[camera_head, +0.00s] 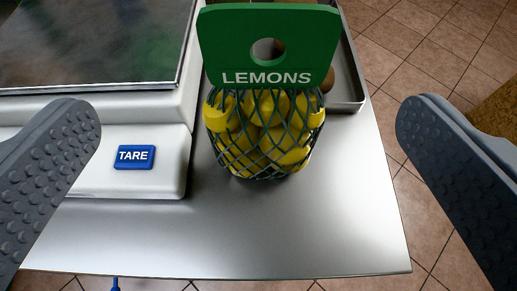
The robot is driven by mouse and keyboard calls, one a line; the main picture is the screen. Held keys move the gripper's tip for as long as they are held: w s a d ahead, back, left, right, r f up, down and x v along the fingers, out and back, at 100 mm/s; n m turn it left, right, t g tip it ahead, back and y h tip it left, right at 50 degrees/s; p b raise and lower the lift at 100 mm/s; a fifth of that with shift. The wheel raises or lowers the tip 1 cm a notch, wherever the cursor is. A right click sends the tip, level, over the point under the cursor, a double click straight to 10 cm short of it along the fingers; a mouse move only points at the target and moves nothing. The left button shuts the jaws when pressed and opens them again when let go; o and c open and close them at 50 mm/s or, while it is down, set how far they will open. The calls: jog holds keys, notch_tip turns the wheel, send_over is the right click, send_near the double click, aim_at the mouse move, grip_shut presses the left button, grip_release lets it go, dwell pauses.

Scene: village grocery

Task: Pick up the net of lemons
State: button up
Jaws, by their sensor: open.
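The net of lemons (262,140) stands upright on a steel counter, yellow fruit in a dark green mesh. Its green header card (225,45) reads LEMONS and has a round hole. My gripper (252,115) is open, with one textured grey finger at the left edge and one at the right edge of the view. The net lies between the two fingers in the picture, farther away from the camera, and neither finger touches it.
A white scale (165,178) with a blue TARE button (134,157) and a dark top plate (90,45) stands close to the left of the net. A metal tray (351,75) with a brownish item sits behind. Bare steel counter (290,230) lies in front; tiled floor (425,50) beyond.

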aim_at(269, 26)
jog(key=x, duration=0.6)
jog(key=d+x, duration=0.1)
jog(key=x, duration=0.2)
jog(key=shift+w+r, duration=0.15)
jog(key=shift+r+x, duration=0.15)
jog(key=shift+x, duration=0.95)
jog(key=shift+r+x, duration=0.1)
jog(key=shift+x, duration=0.95)
jog(key=shift+w+d, duration=0.1)
jog(key=shift+w, duration=0.05)
jog(key=shift+c, duration=0.3)
jog(key=c, duration=1.7)
jog(key=shift+c, duration=0.2)
